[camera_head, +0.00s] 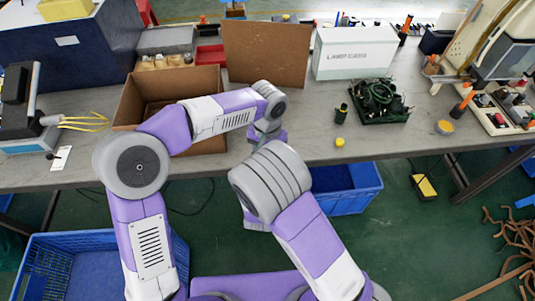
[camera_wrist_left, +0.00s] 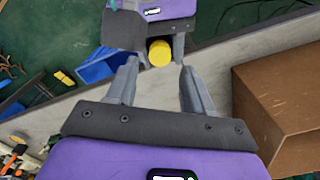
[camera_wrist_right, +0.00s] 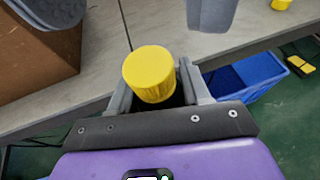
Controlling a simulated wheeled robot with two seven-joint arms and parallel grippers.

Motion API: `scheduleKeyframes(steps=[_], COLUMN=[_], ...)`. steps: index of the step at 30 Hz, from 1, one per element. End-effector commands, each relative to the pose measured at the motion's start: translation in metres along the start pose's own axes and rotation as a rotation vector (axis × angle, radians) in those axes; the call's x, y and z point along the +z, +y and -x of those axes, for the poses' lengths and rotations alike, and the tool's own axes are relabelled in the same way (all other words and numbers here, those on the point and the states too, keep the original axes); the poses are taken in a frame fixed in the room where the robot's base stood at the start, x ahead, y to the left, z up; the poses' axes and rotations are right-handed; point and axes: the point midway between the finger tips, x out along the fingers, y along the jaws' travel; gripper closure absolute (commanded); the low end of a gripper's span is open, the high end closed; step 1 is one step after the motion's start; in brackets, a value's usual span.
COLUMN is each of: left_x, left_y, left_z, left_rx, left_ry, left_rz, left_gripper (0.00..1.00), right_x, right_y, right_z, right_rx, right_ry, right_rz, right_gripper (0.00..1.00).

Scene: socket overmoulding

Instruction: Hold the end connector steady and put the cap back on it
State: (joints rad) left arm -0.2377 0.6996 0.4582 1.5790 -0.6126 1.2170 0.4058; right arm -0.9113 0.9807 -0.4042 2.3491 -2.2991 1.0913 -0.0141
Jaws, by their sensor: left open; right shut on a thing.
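My right gripper (camera_wrist_right: 157,92) is shut on a ribbed yellow cap (camera_wrist_right: 150,74). The cap's top stands clear of the fingers. Something dark shows below it, but I cannot tell whether a connector is under it. My left gripper (camera_wrist_left: 157,75) is open and empty. In the left wrist view the yellow cap (camera_wrist_left: 159,53) lies just beyond the open fingertips, roughly centred between them. In the head view my arms hide the held cap. A dark green connector-like piece (camera_head: 341,113) stands on the table, with a small yellow piece (camera_head: 340,141) lying near it.
An open cardboard box (camera_head: 125,107) stands on the table (camera_head: 300,115) at the left. A dark coiled cable assembly (camera_head: 380,100) and a white lamp case box (camera_head: 354,53) lie to the right. Blue crates (camera_head: 345,190) stand on the floor below the table's front edge.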

Motion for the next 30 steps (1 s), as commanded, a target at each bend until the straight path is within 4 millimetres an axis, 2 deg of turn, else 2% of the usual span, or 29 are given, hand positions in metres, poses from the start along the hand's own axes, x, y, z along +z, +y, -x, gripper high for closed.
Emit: scheduleKeyframes(steps=[5, 12, 16, 21, 30], left_x=[0.000, -0.001, 0.000, 0.000, 0.000], left_y=[0.000, 0.000, 0.000, 0.000, 0.000], left_z=[0.006, 0.025, 0.032, 0.035, 0.033], left_rx=[0.000, 0.001, 0.001, 0.000, -0.001], left_ry=[0.001, 0.000, 0.001, -0.001, -0.001], left_rz=[0.091, 0.392, 0.509, 0.566, 0.565], left_gripper=[0.48, 0.48, 0.48, 0.48, 0.48], right_x=[0.000, 0.000, 0.000, 0.000, 0.000], right_y=[0.000, 0.000, 0.000, 0.000, 0.000], right_z=[0.000, 0.000, 0.000, 0.000, 0.000], right_rx=[0.000, 0.000, 0.000, 0.000, 0.000], right_ry=[0.000, 0.000, -0.001, -0.001, 0.000], right_rz=[0.000, 0.000, 0.000, 0.000, 0.000], right_gripper=[1.00, 1.00, 1.00, 1.00, 1.00])
